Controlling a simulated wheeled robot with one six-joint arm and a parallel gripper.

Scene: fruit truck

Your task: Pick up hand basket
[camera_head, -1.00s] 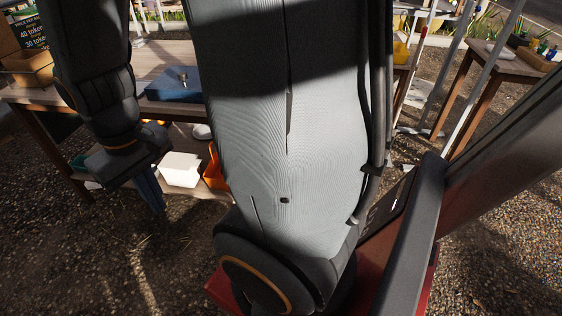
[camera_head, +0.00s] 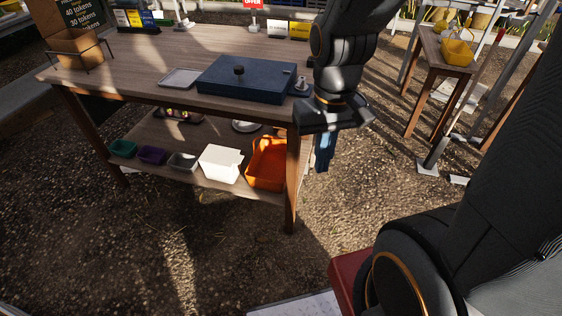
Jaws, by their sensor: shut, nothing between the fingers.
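My gripper (camera_head: 323,165) points down in front of the table's right end, its blue fingers shut and empty. An orange open bin (camera_head: 268,165) stands on the lower shelf, a little left of and behind the gripper and apart from it. A yellow basket-like container (camera_head: 457,52) stands on a small wooden table at the upper right, well away from the gripper. I cannot tell for sure which container is the hand basket.
The wooden table (camera_head: 150,75) holds a blue case (camera_head: 245,80), a grey tray (camera_head: 180,77) and a brown box (camera_head: 76,48). A white bin (camera_head: 220,164) and smaller bins share its shelf. The small table (camera_head: 432,80) stands right. Gravel ground in front is open.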

